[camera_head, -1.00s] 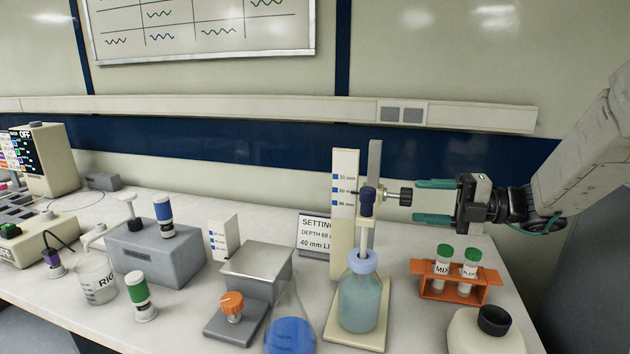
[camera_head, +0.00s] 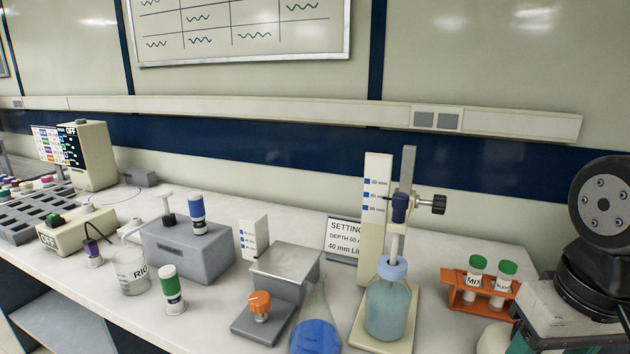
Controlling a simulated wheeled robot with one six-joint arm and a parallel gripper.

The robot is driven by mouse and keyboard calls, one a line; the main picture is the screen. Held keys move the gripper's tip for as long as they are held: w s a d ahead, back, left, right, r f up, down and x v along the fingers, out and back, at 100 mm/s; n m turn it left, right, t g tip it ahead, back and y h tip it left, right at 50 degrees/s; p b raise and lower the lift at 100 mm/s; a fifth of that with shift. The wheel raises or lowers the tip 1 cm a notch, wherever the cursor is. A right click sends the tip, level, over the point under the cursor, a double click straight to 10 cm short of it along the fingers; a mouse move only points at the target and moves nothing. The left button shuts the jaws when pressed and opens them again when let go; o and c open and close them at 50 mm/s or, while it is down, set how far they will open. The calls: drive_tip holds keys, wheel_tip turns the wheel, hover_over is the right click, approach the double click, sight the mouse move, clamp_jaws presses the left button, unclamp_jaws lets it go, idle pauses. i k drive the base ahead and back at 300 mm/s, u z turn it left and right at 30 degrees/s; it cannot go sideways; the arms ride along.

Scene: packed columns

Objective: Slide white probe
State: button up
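A white probe (camera_head: 394,247) hangs upright from a dark blue clamp (camera_head: 400,207) on a stand. Its lower end goes through the light blue collar of a bottle of bluish liquid (camera_head: 388,309), where its tip is hard to make out. A black knob (camera_head: 437,204) sticks out to the right of the clamp. A cream scale board (camera_head: 376,230) with several blue marks stands behind, to the left. Nothing touches the knob or clamp. Part of my arm shows at the lower right, clear of the stand; my gripper's fingers are out of view.
An orange rack (camera_head: 478,294) with two green-capped tubes stands right of the bottle. A flask of blue liquid (camera_head: 315,336) and a grey block with an orange knob (camera_head: 260,304) stand left. A setting card (camera_head: 344,238) stands behind. The space right of the black knob is clear.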

sight(403, 203)
drive_tip(key=k, duration=1)
drive_tip(key=z, duration=1)
drive_tip(key=i, duration=0.65)
drive_tip(key=u, duration=0.9)
